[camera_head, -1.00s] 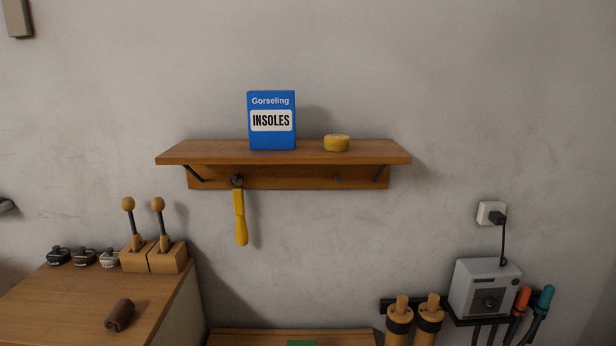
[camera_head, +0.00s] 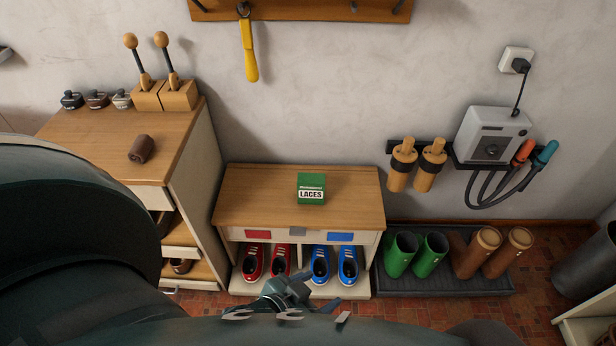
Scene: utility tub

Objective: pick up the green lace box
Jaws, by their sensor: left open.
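The green lace box (camera_head: 311,188), labelled LACES, sits upright on the wooden top of the low shoe bench (camera_head: 245,200), right of its middle. My left arm comes in large and dark from the left. My left gripper (camera_head: 290,308) is at the bottom centre, nearer to me than the bench and apart from the box. It is open, with nothing seen between its fingers; its lower part is partly hidden by my arm. My right gripper is not in view.
Red shoes (camera_head: 253,262) and blue shoes (camera_head: 348,264) stand in the bench. A taller cabinet (camera_head: 115,145) with a brown roll (camera_head: 142,149) is at left. Green boots (camera_head: 401,254) and brown boots (camera_head: 477,252) stand on a dark tray at right. The bench top around the box is clear.

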